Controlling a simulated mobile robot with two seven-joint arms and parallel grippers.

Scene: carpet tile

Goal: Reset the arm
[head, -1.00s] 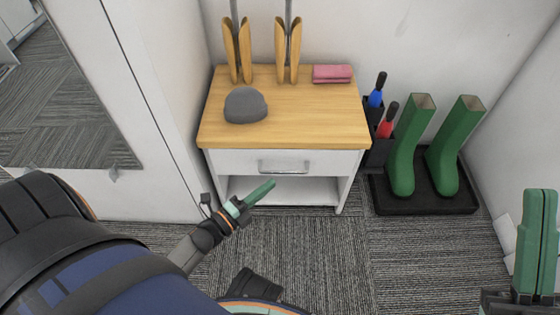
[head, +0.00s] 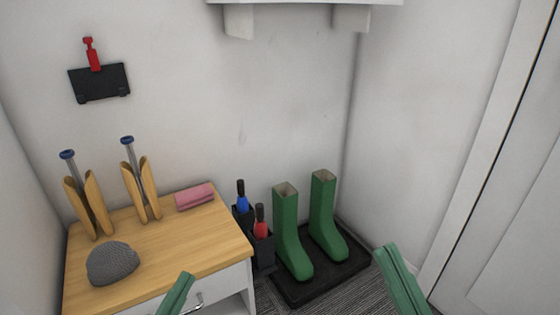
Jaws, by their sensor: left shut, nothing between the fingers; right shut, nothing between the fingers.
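My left gripper (head: 177,293) shows at the bottom of the head view, with its green fingers shut and empty. It appears in front of the cabinet's drawer front, over part of the drawer handle (head: 195,304). I cannot tell whether it touches. My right gripper (head: 402,279) shows at the lower right, its green fingers shut and empty, in front of the carpet and right wall beside the boot tray. The arms behind both grippers are out of view.
A wooden-topped cabinet (head: 180,244) bears a grey knit hat (head: 112,263), a pink cloth (head: 194,197) and wooden shoe trees (head: 141,188). Green boots (head: 291,235) stand on a black tray (head: 300,292). An umbrella holder (head: 262,252) stands between. A shelf (head: 305,4) hangs above.

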